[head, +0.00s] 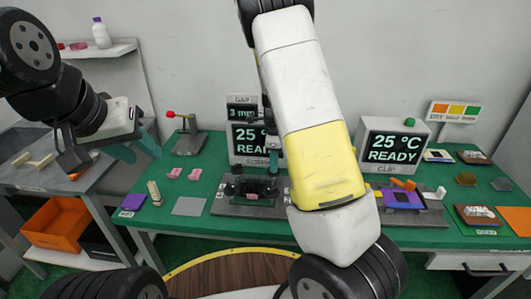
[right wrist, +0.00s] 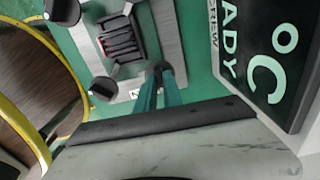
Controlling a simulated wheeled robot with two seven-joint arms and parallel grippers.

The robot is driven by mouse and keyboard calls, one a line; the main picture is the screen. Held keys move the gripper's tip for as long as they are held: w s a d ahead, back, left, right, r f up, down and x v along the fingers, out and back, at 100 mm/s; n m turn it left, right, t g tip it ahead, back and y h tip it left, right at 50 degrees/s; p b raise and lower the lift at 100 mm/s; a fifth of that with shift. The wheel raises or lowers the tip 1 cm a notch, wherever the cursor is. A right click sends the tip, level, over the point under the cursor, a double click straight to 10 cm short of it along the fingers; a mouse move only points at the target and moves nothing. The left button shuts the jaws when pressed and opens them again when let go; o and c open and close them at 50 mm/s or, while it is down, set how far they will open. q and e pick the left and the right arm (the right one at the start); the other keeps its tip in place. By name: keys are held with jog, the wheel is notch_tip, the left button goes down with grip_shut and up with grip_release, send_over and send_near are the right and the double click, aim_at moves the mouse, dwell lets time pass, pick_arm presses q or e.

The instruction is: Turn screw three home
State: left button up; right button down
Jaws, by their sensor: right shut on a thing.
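The screw fixture (head: 250,208) is a grey plate with a dark ribbed block and several black screw knobs, on the green table in front of the SCREW display. In the right wrist view the plate (right wrist: 178,40) shows knobs at its left (right wrist: 62,12) and lower corner (right wrist: 103,88). My right gripper (right wrist: 160,72) is shut on a dark screw knob (right wrist: 158,67) at the plate's edge; its fingers mostly hide it. I cannot read which number it bears. In the head view my right gripper (head: 274,170) is partly behind my arm. My left gripper (head: 136,150) is open and empty, left of the fixture.
The SCREW display (head: 250,138) stands close to my right gripper. A clip station (head: 392,145) stands to the right. A red-knobbed lever (head: 187,140), pink blocks (head: 174,173) and a grey pad (head: 189,206) lie left of the fixture.

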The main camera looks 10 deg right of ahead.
jog(key=m, duration=0.4)
jog(key=shift+m, duration=2.2)
jog(key=shift+w, duration=0.1)
jog(key=c, duration=1.5)
grip_release()
notch_tip(320, 180, up, 8)
jog(key=shift+f, duration=0.1)
